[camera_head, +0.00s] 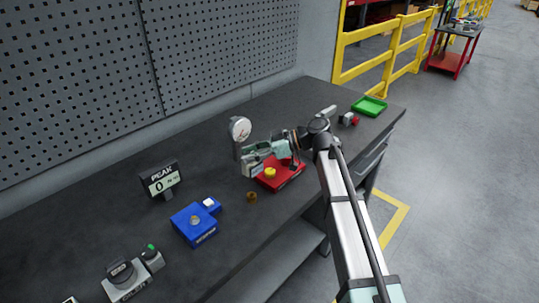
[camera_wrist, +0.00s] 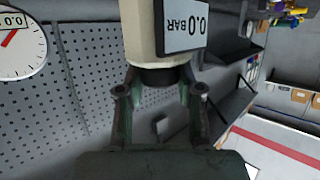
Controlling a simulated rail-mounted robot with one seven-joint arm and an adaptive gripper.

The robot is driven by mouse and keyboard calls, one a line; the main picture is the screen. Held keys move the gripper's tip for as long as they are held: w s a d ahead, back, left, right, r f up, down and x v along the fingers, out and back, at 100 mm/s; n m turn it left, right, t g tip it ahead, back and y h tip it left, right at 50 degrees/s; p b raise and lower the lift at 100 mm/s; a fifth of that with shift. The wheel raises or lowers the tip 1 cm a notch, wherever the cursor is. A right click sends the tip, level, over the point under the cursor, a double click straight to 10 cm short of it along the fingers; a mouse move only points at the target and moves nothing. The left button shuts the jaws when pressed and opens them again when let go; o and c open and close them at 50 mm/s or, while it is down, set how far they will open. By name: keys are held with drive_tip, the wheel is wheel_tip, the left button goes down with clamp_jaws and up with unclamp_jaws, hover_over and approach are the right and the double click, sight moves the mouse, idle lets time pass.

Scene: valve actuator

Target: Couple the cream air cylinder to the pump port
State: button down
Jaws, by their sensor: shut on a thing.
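My gripper (camera_head: 252,160) is over the left part of the red tray or base (camera_head: 292,178) in the head view. In the wrist view its two fingers (camera_wrist: 158,90) are shut on the cream air cylinder (camera_wrist: 139,28) at its dark end. The cylinder carries a small display reading 0.0 BAR (camera_wrist: 183,25), seen upside down. In the head view the cylinder is small and partly merged with the gripper. A blue block (camera_head: 190,232) with a round port on top (camera_head: 195,219) sits to the left, apart from my gripper; I cannot tell whether this is the pump port.
A dial gauge (camera_head: 240,128) stands behind my gripper. A yellow round part (camera_head: 270,173) is on the red base, and a small brass ring (camera_head: 251,197) lies in front. A PEAK display (camera_head: 161,181) stands back left. A green tray (camera_head: 369,106) is at the far right end.

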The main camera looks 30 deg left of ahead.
sight(252, 175)
drive_tip(key=shift+s+a+r, duration=0.15)
drive_tip(key=shift+s+r, duration=0.05)
drive_tip(key=shift+s, duration=0.05)
drive_tip(key=shift+w+f+g+b, duration=0.1)
drive_tip(key=shift+g+b, duration=0.2)
drive_tip(key=shift+b, duration=0.3)
drive_tip(key=shift+f+b, duration=2.2)
drive_tip(key=shift+f, duration=0.6)
drive_tip(key=shift+b, duration=1.25)
drive_tip(key=shift+f+b, duration=1.5)
drive_tip(key=shift+f, duration=0.15)
drive_tip(key=c, duration=0.7)
unclamp_jaws()
drive_tip(key=shift+d, duration=0.2)
